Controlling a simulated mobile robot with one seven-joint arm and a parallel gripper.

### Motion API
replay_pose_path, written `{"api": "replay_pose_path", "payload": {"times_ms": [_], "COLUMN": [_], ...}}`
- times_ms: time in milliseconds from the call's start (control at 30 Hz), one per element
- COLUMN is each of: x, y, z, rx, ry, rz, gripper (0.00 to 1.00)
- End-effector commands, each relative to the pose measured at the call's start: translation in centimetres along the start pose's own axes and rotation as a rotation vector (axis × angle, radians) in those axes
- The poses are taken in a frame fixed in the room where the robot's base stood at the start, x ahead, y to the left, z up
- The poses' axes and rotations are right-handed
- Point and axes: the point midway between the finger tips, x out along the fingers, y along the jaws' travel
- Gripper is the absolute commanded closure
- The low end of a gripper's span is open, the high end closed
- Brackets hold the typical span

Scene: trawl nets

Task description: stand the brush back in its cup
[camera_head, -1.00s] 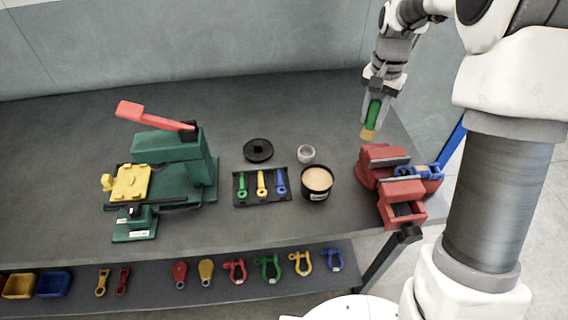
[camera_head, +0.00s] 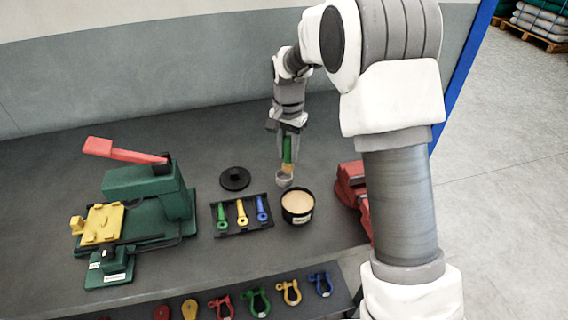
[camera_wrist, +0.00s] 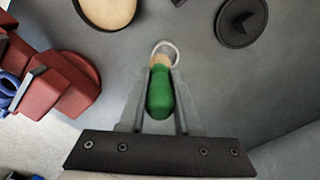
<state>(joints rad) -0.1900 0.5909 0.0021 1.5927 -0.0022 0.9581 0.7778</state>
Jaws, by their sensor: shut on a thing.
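The brush (camera_head: 287,150) has a green handle and a tan bristle end that points down. My gripper (camera_head: 288,145) is shut on its handle and holds it about upright. The cup (camera_head: 284,181) is a small pale grey one standing on the bench right under the bristle end. In the wrist view the green handle (camera_wrist: 160,95) lies between my fingers, and the bristle end overlaps the ring of the cup rim (camera_wrist: 177,52). I cannot tell whether the bristle tip is inside the rim or just above it.
A black tub (camera_head: 298,214) with tan contents stands close in front of the cup. A black lid (camera_head: 235,179) lies to the left, and a tray (camera_head: 243,230) holds coloured tools. The red vice (camera_head: 352,185) is to the right, partly behind my arm.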

Motion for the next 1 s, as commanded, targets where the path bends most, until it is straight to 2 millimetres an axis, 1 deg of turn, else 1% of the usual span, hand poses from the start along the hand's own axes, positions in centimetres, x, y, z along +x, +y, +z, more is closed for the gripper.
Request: {"api": "replay_pose_path", "payload": {"times_ms": [100, 200, 267, 400, 467, 700, 833, 867, 1000], "x": [0.5, 1.1, 1.8, 4.0, 4.5, 4.6, 5.0, 4.9, 4.9], "y": [-0.8, -0.9, -0.9, -0.9, -0.9, -0.9, -0.9, -0.9, -0.9], "z": [0.4, 0.4, 0.4, 0.4, 0.4, 0.4, 0.4, 0.4, 0.4], "rx": [0.0, 0.001, 0.001, 0.001, 0.001, 0.001, 0.001, 0.001, 0.001], "ry": [0.0, 0.0, -0.001, -0.002, -0.001, 0.001, 0.0, 0.0, 0.0], "rz": [0.0, 0.0, 0.001, 0.001, 0.0, -0.001, 0.0, 0.0, 0.0], "gripper": [1.0, 1.0, 1.0, 1.0, 1.0, 1.0, 1.0, 0.65, 0.4]}}
